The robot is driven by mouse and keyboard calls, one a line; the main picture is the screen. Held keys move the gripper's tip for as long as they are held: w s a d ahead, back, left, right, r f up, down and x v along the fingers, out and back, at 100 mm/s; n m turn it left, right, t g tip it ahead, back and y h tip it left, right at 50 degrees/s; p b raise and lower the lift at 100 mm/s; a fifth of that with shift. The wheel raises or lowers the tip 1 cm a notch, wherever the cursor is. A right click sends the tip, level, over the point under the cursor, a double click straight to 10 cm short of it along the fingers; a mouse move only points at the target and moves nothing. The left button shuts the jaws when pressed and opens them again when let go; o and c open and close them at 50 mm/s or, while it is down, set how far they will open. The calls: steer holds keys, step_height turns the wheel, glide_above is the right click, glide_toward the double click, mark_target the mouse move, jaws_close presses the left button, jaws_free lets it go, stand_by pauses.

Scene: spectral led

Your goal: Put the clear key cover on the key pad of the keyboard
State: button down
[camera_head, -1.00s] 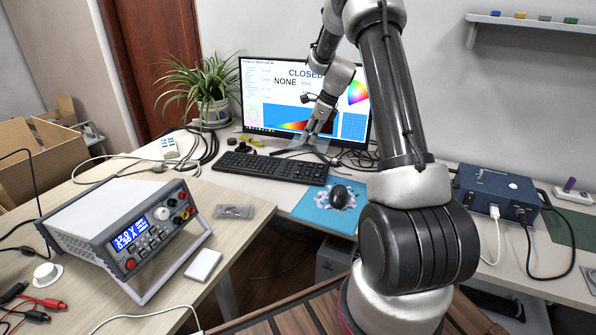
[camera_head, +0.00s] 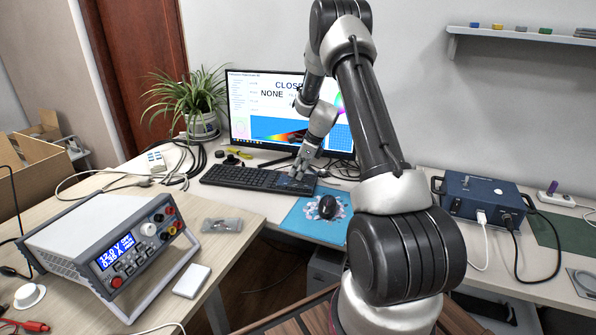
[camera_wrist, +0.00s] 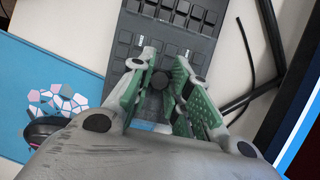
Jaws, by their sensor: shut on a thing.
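The black keyboard (camera_head: 238,178) lies on the desk in front of the monitor. My gripper (camera_head: 297,174) is over its right end, at the key pad (camera_wrist: 182,14). In the wrist view the green-padded fingers of my gripper (camera_wrist: 158,80) are close together on a small dark round knob, which appears to belong to the clear key cover (camera_wrist: 158,82). The cover's clear edges are hard to make out against the keys. I cannot tell whether it touches the key pad or hovers just above it. My fingers hide part of the keys below.
A black mouse (camera_head: 328,207) lies on a blue mat (camera_head: 309,225) in front of the keyboard's right end. The monitor (camera_head: 262,100) stands close behind my gripper. Black cables (camera_wrist: 250,50) lie beside the keyboard. A bench power supply (camera_head: 110,250) stands at the left.

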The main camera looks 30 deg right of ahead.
steer(key=c, duration=1.3)
jaws_free()
steer(key=shift+f, duration=0.1)
steer(key=shift+c, duration=0.2)
steer(key=v, duration=1.2)
steer(key=s+a+r+n, duration=0.6)
steer(key=s+r, duration=0.1)
steer(key=r, duration=0.4)
steer(key=s+a+r+n+h, duration=0.1)
steer(key=s+a+r+n, duration=0.15)
steer(key=s+n, duration=0.35)
steer(key=s+a+r+n+h, duration=0.1)
steer(key=s+a+r+n, duration=0.2)
steer(key=s, duration=0.5)
steer(key=s+a+r+n, duration=0.2)
steer(key=s+r+n, duration=0.25)
steer(key=s, duration=0.25)
steer(key=s+f+n+t+h, duration=0.1)
steer(key=s+f+n, duration=0.1)
steer(key=s+n, duration=0.4)
steer(key=s, duration=0.3)
steer(key=shift+s+f+n, duration=0.15)
steer(key=shift+s+n, duration=0.2)
